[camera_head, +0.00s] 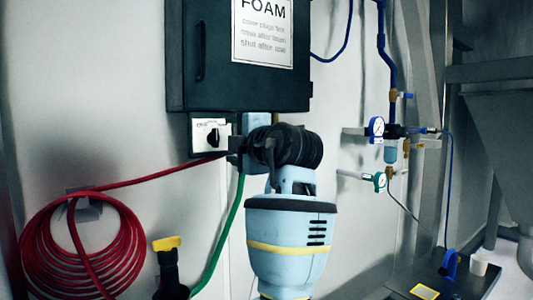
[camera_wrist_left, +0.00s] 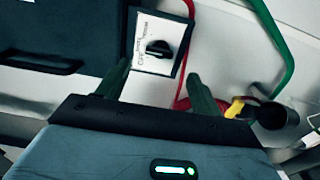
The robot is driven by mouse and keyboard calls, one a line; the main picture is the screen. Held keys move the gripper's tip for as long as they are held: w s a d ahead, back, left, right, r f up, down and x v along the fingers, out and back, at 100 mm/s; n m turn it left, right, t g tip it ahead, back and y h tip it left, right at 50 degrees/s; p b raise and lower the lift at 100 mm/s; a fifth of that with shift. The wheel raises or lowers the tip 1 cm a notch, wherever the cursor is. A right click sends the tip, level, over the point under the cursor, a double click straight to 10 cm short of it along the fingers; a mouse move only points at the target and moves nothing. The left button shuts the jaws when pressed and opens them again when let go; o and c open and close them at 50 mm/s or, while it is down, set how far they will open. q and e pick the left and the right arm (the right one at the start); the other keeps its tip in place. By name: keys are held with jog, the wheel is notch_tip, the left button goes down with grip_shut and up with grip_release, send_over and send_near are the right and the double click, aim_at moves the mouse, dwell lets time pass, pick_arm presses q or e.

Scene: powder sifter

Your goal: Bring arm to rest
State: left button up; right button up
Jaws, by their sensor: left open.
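My left arm rises from the bottom middle of the head view. Its left gripper (camera_head: 240,146) is beside a white switch plate (camera_head: 204,126) with a black rotary knob (camera_head: 212,137), under a dark cabinet. In the left wrist view, the two dark fingers of the left gripper (camera_wrist_left: 159,70) are spread apart, with nothing held between them. The knob (camera_wrist_left: 158,48) appears beyond and between the fingertips, seemingly apart from them. The lettering on the plate is too small to read surely. My right gripper is in neither view.
The dark cabinet (camera_head: 243,70) with a FOAM sign (camera_head: 262,30) hangs above the gripper. A coiled red hose (camera_head: 80,250) hangs at left and a green hose (camera_head: 222,235) runs down. Gauges and valves (camera_head: 390,130) stand out at right, above a dark table (camera_head: 450,280).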

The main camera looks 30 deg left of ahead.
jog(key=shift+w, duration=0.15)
